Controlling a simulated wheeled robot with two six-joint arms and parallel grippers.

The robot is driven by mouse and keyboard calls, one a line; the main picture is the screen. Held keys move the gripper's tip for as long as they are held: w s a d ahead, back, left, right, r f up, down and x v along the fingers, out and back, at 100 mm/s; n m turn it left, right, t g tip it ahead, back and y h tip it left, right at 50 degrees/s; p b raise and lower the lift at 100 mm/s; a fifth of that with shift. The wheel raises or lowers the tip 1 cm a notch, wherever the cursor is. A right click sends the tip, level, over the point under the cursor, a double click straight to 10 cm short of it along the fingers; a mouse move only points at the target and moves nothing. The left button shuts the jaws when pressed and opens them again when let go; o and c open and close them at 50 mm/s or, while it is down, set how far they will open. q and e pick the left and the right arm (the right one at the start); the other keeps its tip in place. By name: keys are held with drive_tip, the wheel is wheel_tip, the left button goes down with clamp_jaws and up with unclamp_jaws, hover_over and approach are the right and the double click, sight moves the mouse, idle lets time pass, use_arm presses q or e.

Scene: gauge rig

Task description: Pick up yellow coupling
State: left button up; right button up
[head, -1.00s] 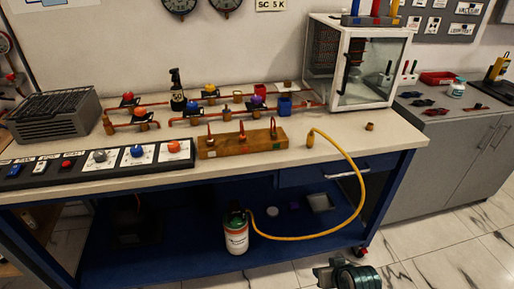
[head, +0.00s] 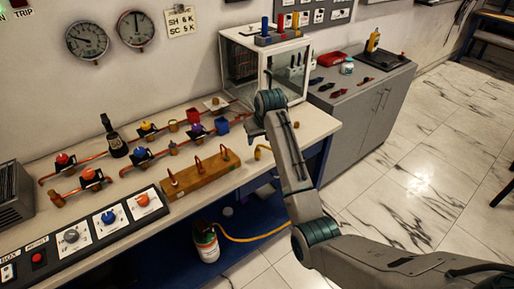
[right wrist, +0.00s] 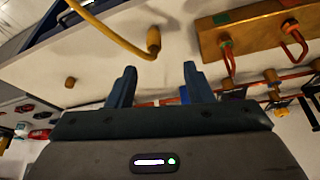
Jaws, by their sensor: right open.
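The yellow coupling (right wrist: 153,42) is the thick end of a yellow hose and rests on the bench top. It also shows in the head view (head: 259,153), partly hidden by my right arm. My right gripper (head: 256,122) is over the right part of the bench, and its fingers are hard to make out there. In the right wrist view my right gripper (right wrist: 160,76) is open and empty, with the coupling ahead of its fingertips and apart from them. My left gripper is not in view.
A wooden block (head: 200,176) with several red-handled pieces stands beside the coupling. A glass-fronted cabinet (head: 285,75) stands behind my right arm. A small brass piece (right wrist: 70,82) sits on the bench. The hose runs down to a cylinder (head: 207,245) below.

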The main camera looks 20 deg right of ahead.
sight(258, 149)
drive_tip(key=x, duration=0.4)
drive_tip(key=shift+d+f+p, duration=0.15)
drive_tip(key=shift+d+p, duration=0.1)
drive_tip(key=shift+p, duration=0.1)
drive_tip(key=shift+w+a+f, duration=0.1)
drive_tip(key=shift+w+f, duration=0.15)
drive_tip(key=shift+f, duration=0.2)
drive_tip(key=shift+w+f+p, duration=0.15)
drive_tip(key=shift+f+p, duration=0.1)
drive_tip(key=shift+p, duration=0.1)
drive_tip(key=x, duration=0.1)
drive_tip(key=p+x, duration=0.1)
drive_tip(key=x, duration=0.1)
drive_tip(key=shift+w+d+f, duration=0.1)
drive_tip(key=shift+d, duration=0.25)
drive_tip(key=shift+w+f, duration=0.25)
drive_tip(key=shift+f, duration=0.35)
drive_tip(key=shift+a, duration=0.1)
drive_tip(key=shift+c, duration=0.2)
clamp_jaws()
